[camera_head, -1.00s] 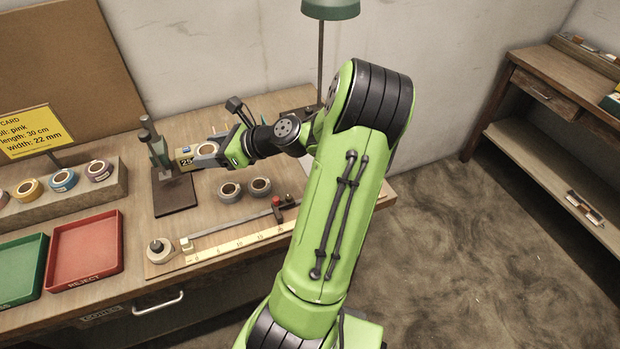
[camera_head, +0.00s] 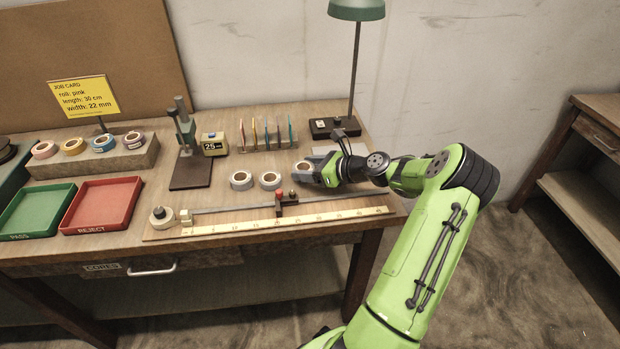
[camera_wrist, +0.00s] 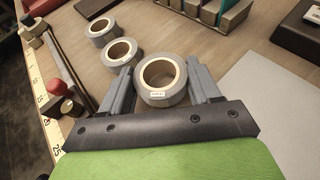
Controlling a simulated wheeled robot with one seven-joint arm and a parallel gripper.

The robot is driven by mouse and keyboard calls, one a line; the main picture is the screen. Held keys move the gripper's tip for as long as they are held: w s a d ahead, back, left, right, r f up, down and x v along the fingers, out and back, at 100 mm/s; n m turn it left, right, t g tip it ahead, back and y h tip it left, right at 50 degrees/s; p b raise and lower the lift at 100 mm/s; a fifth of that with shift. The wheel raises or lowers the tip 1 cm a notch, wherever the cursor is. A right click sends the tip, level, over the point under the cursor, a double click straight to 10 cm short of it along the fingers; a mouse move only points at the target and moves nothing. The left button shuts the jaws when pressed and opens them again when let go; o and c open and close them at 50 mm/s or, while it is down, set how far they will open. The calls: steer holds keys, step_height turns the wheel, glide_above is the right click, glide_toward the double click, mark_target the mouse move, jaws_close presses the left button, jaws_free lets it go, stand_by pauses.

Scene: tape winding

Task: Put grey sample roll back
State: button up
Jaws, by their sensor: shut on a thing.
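The grey sample roll (camera_wrist: 161,82), with a small white label on its side, sits between the fingers of my gripper (camera_wrist: 160,92) in the wrist view. My gripper (camera_head: 310,170) is shut on it at the right end of a row of rolls in the head view. The held roll (camera_head: 303,168) is partly hidden by the fingers there. Two other grey rolls, one in the middle (camera_head: 270,181) and one at the left (camera_head: 241,181), stand beside it on the bench. I cannot tell whether the held roll touches the bench.
A ruler with a slide rail (camera_head: 290,219) runs along the bench front. Upright coloured dividers (camera_head: 267,135) and a lamp base (camera_head: 330,127) stand behind. Red (camera_head: 104,205) and green (camera_head: 38,212) trays lie further left.

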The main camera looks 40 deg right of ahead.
steer(key=shift+f, duration=0.9)
steer(key=shift+r, duration=0.2)
steer(key=o, duration=1.1)
steer(key=shift+f, duration=0.15)
